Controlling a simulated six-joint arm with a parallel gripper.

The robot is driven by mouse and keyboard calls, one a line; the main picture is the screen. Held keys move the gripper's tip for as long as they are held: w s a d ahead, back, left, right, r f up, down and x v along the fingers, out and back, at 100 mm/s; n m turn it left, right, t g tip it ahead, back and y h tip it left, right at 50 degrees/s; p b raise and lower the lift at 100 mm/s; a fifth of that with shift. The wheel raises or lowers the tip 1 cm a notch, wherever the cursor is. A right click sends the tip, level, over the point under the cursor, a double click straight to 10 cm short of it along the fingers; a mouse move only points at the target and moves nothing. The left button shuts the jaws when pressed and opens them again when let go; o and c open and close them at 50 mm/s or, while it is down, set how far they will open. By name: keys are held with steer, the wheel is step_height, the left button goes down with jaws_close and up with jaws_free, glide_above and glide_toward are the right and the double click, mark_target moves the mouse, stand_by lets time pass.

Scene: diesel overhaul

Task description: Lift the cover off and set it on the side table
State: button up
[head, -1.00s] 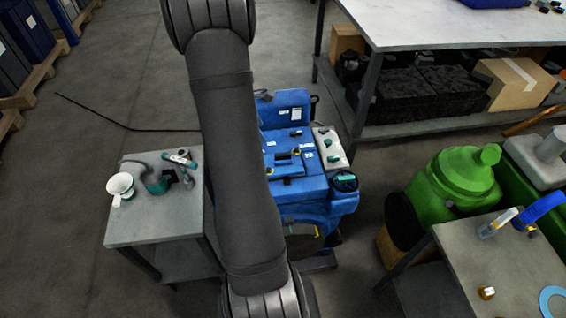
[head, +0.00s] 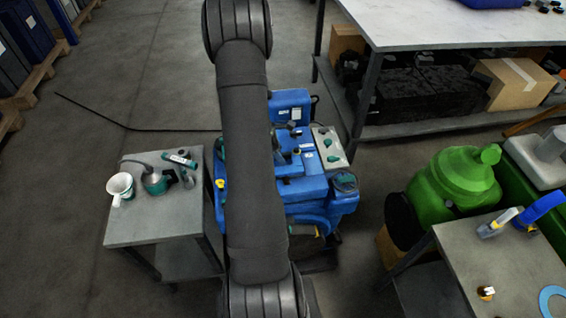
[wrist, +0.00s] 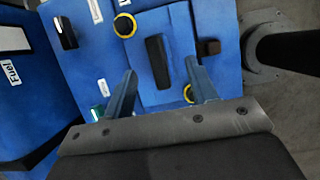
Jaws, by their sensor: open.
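In the wrist view, a flat blue cover (wrist: 219,25) lies on the blue engine, with a black bar handle (wrist: 158,62) near its middle and black round knobs with yellow rings around it. My gripper (wrist: 160,66) is open, its two blue-grey fingers on either side of the handle in the picture. No contact shows, and I cannot tell whether the fingertips are down level with the handle. In the head view my arm hides the gripper and part of the blue engine (head: 342,202). The side table (head: 130,230), grey-topped, stands left of the engine.
On the side table, a white cup (head: 120,188), a teal-and-grey can (head: 154,183) and small tools fill the back; its front is bare. A grey control box (head: 328,143) sits at the engine's right. A dark cylinder (wrist: 285,50) is at right in the wrist view.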

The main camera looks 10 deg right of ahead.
steer(key=x, duration=0.3)
steer(key=shift+d+f, duration=0.25)
steer(key=shift+f, duration=0.1)
steer(key=shift+c, duration=0.4)
jaws_close()
steer(key=shift+r, duration=0.1)
